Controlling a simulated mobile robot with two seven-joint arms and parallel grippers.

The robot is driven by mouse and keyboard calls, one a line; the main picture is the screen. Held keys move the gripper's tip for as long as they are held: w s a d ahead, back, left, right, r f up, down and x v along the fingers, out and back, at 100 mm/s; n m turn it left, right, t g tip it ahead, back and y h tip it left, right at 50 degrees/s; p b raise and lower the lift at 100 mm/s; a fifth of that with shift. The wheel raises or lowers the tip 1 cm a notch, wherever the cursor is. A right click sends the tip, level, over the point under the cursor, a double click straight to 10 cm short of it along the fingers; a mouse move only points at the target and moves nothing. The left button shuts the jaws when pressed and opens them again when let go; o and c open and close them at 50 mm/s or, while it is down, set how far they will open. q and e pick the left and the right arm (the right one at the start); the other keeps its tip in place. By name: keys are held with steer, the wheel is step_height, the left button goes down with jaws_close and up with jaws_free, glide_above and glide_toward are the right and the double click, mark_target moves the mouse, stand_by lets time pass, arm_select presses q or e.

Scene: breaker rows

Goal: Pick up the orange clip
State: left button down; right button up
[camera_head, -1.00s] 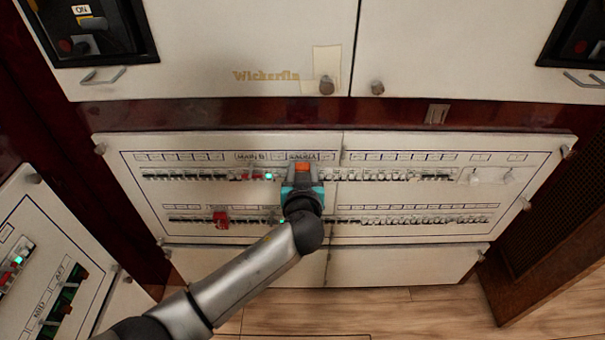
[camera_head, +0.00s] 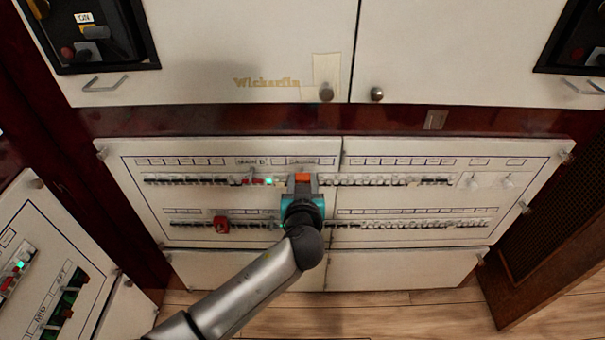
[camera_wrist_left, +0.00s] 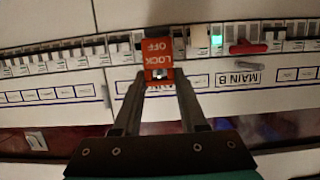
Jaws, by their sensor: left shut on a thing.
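The orange clip (camera_head: 302,177), marked LOCK OFF, is between the fingertips of my left gripper (camera_head: 301,187) at the upper breaker row. In the left wrist view the clip (camera_wrist_left: 157,52) stands upright in the picture between the two fingers (camera_wrist_left: 159,82), which are shut on it. The clip hides part of the row behind it. I cannot tell whether it still touches a breaker. My right gripper is not in view.
The white breaker panel (camera_head: 130,210) has two rows of switches. A red clip (camera_head: 221,224) sits on the lower row, and a red piece (camera_wrist_left: 248,48) is beside a green light (camera_wrist_left: 216,40). Cabinet doors (camera_head: 450,50) are above; another panel (camera_head: 30,225) is at left.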

arm_select(q)
steer(key=s+p, duration=0.2)
steer(key=s, duration=1.4)
steer(key=shift+s, duration=0.15)
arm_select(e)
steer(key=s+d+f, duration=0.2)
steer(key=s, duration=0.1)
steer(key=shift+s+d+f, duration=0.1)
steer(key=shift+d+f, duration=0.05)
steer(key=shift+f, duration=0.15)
arm_select(q)
steer(key=shift+r, duration=0.1)
steer(key=shift+s, duration=0.15)
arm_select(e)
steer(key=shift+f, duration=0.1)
